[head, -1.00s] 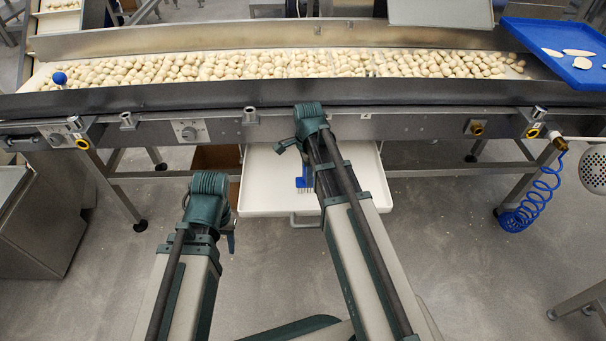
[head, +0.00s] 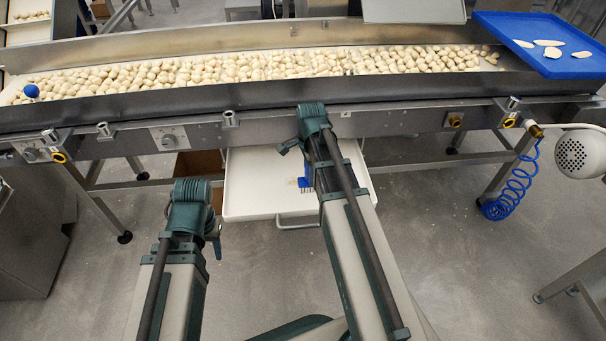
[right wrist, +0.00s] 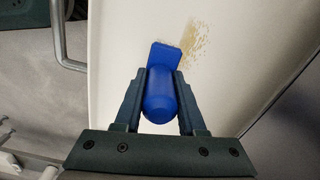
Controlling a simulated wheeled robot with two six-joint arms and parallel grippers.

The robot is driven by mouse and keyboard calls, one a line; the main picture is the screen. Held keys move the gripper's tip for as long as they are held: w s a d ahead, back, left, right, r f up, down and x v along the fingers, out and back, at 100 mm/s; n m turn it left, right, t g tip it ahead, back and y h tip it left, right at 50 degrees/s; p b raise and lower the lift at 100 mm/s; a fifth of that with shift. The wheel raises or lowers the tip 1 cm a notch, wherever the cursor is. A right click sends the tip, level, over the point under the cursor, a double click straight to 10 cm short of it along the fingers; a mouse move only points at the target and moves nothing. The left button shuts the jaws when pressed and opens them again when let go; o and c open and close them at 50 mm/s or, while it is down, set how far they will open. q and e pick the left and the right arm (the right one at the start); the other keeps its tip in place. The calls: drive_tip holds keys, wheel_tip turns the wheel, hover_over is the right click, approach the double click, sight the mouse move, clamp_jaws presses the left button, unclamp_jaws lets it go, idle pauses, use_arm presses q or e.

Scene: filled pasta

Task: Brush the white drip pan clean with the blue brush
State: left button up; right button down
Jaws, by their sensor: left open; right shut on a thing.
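The white drip pan (head: 258,192) is pulled out below the conveyor, with a metal handle on its front edge. The blue brush (head: 305,182) is partly hidden behind my right arm in the head view. In the right wrist view my right gripper (right wrist: 159,88) is shut on the blue brush (right wrist: 160,97), over the pan (right wrist: 120,40). A patch of tan crumbs (right wrist: 196,45) lies on the pan beside the brush head. My left gripper (head: 212,240) is left of the pan's front corner, empty; its fingers are mostly hidden behind its wrist.
The conveyor (head: 280,100) full of filled pasta runs above the pan. A blue tray (head: 510,38) with several pale pieces is at the upper right. A coiled blue hose (head: 512,190) hangs at right. A cardboard box (head: 198,163) stands left of the pan. The floor in front is clear.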

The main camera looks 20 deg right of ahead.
drive_tip(key=shift+s+d+r, duration=0.1)
drive_tip(key=shift+s+d, duration=0.15)
drive_tip(key=shift+d, duration=0.6)
drive_tip(key=shift+s+d, duration=0.25)
drive_tip(key=shift+d, duration=0.6)
drive_tip(key=shift+w+d, duration=0.15)
drive_tip(key=shift+w, duration=0.65)
drive_tip(key=shift+w+a, duration=0.25)
drive_tip(key=shift+a, duration=0.6)
drive_tip(key=shift+w+a, duration=0.2)
drive_tip(key=shift+a, duration=0.6)
drive_tip(key=shift+a, duration=0.15)
drive_tip(key=shift+w+a, duration=0.25)
drive_tip(key=shift+a, duration=0.55)
drive_tip(key=shift+w+a, duration=0.2)
drive_tip(key=shift+a, duration=0.6)
